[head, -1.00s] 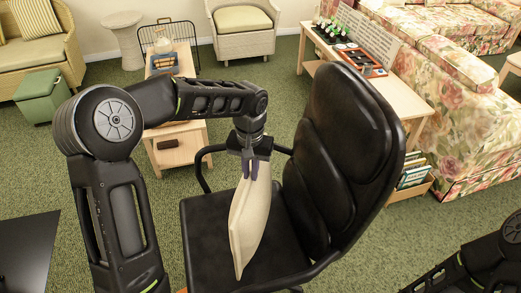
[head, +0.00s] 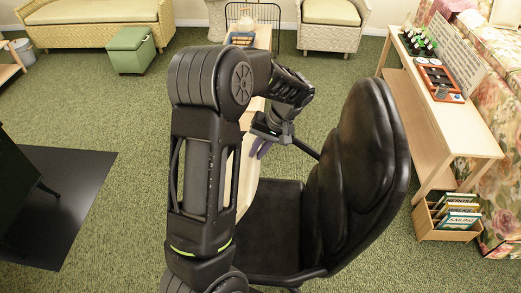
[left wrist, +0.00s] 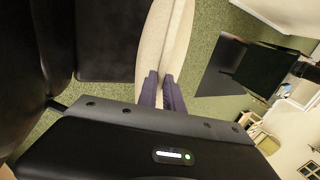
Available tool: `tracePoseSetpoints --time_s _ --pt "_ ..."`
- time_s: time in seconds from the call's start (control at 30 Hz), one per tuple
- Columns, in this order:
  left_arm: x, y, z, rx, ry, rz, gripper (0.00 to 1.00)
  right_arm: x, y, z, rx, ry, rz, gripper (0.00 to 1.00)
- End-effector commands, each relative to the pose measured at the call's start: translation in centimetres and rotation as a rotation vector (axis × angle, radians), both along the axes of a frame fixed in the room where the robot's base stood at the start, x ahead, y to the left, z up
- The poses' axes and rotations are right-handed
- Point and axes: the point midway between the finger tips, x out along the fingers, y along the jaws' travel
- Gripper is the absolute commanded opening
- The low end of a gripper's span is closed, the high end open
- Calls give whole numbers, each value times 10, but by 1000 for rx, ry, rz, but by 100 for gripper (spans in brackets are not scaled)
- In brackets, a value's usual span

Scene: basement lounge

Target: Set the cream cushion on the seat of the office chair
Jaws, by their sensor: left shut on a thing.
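The office chair is black with a padded back (head: 372,165) and a flat seat (head: 275,222). My left gripper (head: 262,148) is over the left side of the chair, shut on the cream cushion (head: 249,172). The cushion hangs down on edge, mostly hidden behind my left arm in the head view. In the left wrist view, the fingers (left wrist: 161,90) pinch the cushion (left wrist: 167,38), with the dark seat (left wrist: 108,40) just left of it. I cannot tell whether cushion and seat touch. My right gripper is out of view.
A wooden console table (head: 447,122) and a book crate (head: 447,220) stand to the right of the chair. A green ottoman (head: 131,50) and bench (head: 95,25) are at the back. A dark mat (head: 65,195) lies left, with open carpet around it.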

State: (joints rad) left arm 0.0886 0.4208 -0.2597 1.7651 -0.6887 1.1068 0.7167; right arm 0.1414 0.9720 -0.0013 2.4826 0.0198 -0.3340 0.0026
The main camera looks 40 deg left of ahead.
Motion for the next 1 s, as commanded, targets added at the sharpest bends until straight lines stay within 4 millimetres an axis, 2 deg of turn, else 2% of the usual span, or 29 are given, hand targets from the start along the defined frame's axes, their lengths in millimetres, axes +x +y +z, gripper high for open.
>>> tracePoseSetpoints --time_s 0.27,0.7,1.0 --pt "0 0 -17 0 3 0 0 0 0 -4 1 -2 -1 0" --pt "0 0 -70 0 0 0 0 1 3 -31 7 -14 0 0" --pt "0 0 -78 0 0 -1 0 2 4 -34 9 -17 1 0"
